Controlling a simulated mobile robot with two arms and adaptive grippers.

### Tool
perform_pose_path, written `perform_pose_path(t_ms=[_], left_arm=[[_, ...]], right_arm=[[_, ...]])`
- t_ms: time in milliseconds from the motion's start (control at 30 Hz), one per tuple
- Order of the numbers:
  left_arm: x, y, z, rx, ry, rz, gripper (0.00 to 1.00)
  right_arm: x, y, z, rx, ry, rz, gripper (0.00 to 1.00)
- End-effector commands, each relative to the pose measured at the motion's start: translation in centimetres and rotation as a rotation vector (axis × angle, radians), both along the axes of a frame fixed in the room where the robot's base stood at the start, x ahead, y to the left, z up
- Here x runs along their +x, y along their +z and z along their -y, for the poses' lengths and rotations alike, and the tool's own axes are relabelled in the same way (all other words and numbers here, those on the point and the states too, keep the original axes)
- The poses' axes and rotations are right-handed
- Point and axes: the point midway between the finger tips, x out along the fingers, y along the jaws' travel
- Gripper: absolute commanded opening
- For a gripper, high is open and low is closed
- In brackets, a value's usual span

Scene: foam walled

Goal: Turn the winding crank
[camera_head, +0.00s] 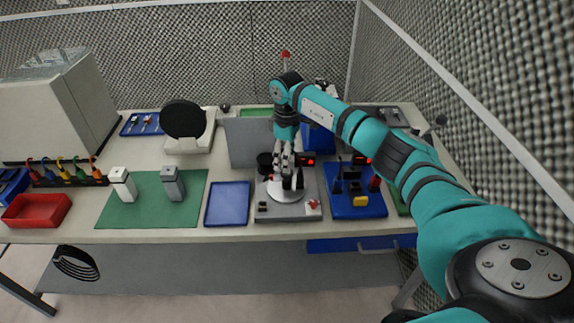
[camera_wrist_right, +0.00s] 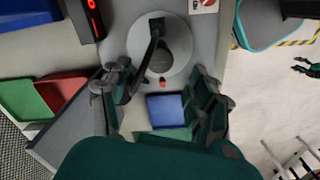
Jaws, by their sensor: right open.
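The winding crank is a dark arm (camera_wrist_right: 152,50) on a round white disc (camera_wrist_right: 177,62), seen in the right wrist view. In the head view the white disc (camera_head: 288,192) sits on a grey base plate (camera_head: 268,214) at the front middle of the table. My right gripper (camera_head: 285,166) comes down from above over the disc and hides part of the crank. In the right wrist view its fingers (camera_wrist_right: 163,92) are spread, one on each side, with the disc beyond them. I cannot tell whether the left finger touches the crank arm. My left gripper is not in view.
A blue tray (camera_head: 228,204) lies left of the plate, and a blue board (camera_head: 345,207) with small parts lies right. A red display box (camera_head: 306,160) stands behind the disc. A grey panel (camera_head: 248,142) stands upright behind. Two small blocks stand on a green mat (camera_head: 149,207).

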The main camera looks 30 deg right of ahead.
Motion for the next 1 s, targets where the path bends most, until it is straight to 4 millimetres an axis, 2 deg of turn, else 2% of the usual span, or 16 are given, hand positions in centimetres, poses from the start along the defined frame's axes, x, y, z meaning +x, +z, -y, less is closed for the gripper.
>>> perform_pose_path(t_ms=[100, 300, 667, 767, 1000], left_arm=[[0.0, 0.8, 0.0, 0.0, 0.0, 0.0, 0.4], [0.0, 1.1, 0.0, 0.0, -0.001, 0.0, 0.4], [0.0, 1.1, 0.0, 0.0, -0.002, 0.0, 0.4], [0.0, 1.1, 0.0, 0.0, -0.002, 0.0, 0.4], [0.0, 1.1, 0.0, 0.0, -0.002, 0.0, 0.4]], right_arm=[[-0.1, -2.1, 0.0, 0.0, -0.001, -0.004, 0.61], [0.0, -4.5, 0.0, 0.0, -0.001, -0.001, 0.61], [0.0, -5.2, 0.0, 0.0, 0.001, 0.0, 0.61], [0.0, -5.2, 0.0, 0.0, 0.0, 0.0, 0.5], [0.0, -5.1, 0.0, 0.001, 0.0, 0.001, 0.19]])
